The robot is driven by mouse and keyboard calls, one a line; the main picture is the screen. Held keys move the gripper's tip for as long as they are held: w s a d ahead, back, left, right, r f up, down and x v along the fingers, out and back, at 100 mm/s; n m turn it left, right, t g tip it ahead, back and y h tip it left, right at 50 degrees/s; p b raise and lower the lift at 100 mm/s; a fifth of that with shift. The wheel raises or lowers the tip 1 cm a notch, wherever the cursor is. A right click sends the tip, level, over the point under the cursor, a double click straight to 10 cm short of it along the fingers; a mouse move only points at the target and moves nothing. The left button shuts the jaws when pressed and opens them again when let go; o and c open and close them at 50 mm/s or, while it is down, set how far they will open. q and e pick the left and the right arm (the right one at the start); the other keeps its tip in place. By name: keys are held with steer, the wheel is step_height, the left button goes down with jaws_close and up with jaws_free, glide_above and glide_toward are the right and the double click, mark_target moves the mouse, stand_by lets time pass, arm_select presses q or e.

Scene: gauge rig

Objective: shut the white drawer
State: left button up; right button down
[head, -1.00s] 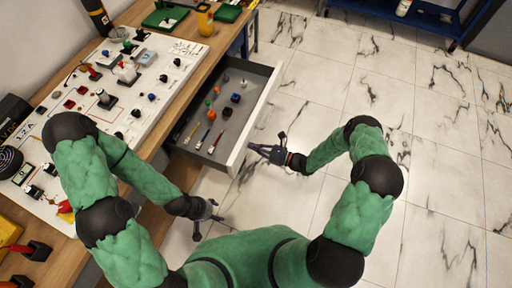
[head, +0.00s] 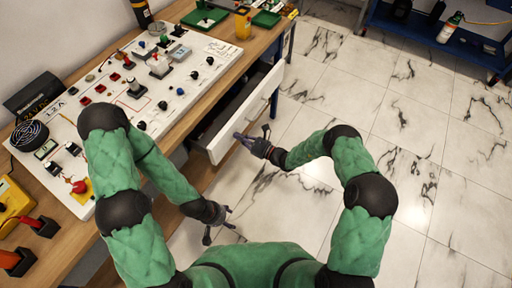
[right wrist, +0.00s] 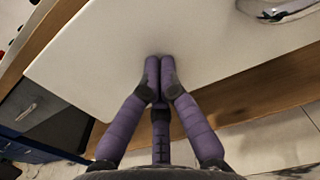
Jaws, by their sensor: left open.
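The white drawer (head: 248,112) sticks out a little from under the bench, with a narrow strip of its dark inside showing behind the front. Its white front panel (right wrist: 200,40) fills much of the right wrist view, with a metal handle (right wrist: 288,10) at the top right. My right gripper (head: 240,138) is at the outer face near the drawer's near end. In the right wrist view its purple fingers (right wrist: 160,62) are together and empty, their tips at the panel, seemingly touching it. My left gripper (head: 220,224) is open and empty, lower down, away from the drawer.
The wooden bench (head: 178,132) carries a white panel (head: 120,100) with knobs and switches. A yellow container (head: 243,24) and green trays stand at its far end. A blue shelf cart (head: 440,40) is at the top right. The marble-tiled floor (head: 400,130) is clear.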

mark_target(217, 131)
steer(key=b+x, duration=0.4)
steer(key=x, duration=0.7)
steer(key=shift+f, duration=0.15)
steer(key=shift+w+a+b, duration=0.3)
steer(key=shift+w+a, duration=0.05)
steer(key=shift+a, duration=0.1)
steer(key=shift+w+a+r, duration=0.1)
steer(key=shift+r, duration=0.15)
steer(key=shift+r, duration=0.1)
